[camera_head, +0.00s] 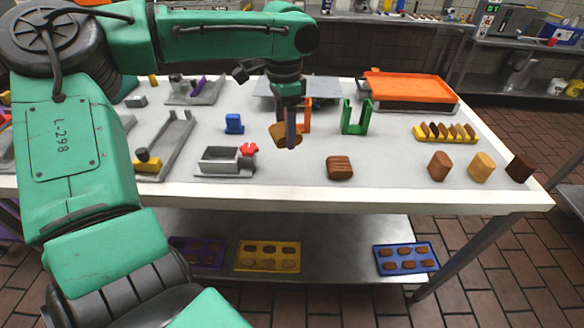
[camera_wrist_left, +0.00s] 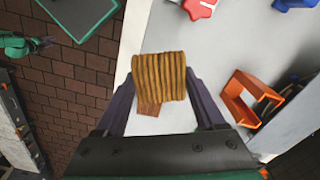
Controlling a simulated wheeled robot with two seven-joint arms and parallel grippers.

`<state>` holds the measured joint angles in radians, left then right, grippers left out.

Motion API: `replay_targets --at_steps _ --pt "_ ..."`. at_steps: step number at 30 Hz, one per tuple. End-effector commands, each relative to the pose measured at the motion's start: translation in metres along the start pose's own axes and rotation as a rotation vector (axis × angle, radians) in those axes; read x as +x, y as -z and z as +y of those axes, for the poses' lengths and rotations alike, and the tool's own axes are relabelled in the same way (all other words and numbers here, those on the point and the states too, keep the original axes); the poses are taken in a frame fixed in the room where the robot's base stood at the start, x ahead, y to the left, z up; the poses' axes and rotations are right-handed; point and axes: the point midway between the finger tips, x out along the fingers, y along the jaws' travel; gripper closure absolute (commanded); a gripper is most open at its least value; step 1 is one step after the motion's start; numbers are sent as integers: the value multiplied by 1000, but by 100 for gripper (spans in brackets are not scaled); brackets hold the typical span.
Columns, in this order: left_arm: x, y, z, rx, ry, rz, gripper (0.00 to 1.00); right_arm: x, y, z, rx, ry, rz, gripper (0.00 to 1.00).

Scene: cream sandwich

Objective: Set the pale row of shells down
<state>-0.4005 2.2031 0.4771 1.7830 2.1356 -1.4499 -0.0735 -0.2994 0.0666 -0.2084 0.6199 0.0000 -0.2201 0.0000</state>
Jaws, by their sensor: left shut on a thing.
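My left gripper (camera_head: 291,140) is shut on the pale row of shells (camera_head: 279,133), a tan ridged roll. In the left wrist view the pale row (camera_wrist_left: 159,76) sits between the two dark fingers (camera_wrist_left: 164,98). It appears held above the pale worktop (camera_head: 390,186). A darker brown row of shells (camera_head: 339,168) lies on the worktop, right of and nearer than the gripper. In the left wrist view the brown row (camera_wrist_left: 149,109) is partly hidden by the pale one. My right gripper does not show.
Behind the gripper stand an orange bracket (camera_wrist_left: 237,99) and a green bracket (camera_head: 357,118). A metal box fixture (camera_head: 222,162) with a red piece (camera_head: 249,149) is to the left. Brown and tan pieces, including a tan one (camera_head: 481,164), stand at the right. Worktop around the brown row is bare.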

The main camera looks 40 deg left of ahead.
Motion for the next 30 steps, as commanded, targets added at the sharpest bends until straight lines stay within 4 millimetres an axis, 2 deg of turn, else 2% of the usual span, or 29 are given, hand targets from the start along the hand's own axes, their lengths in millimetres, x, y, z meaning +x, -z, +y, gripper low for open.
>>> replay_targets --at_steps 1,4,14,26,27,28,30 --pt "19 0 1 2 -3 -4 84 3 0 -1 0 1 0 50" --pt "48 0 1 1 -2 -4 84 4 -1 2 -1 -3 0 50" --pt "107 0 0 2 0 -3 84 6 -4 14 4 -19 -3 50" --pt "116 0 0 1 1 0 84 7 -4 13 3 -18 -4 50" --pt "116 0 0 1 1 1 13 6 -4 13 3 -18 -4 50" --pt "116 0 0 1 1 1 2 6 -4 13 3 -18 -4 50" --pt "116 0 0 1 1 1 0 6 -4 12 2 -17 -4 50"
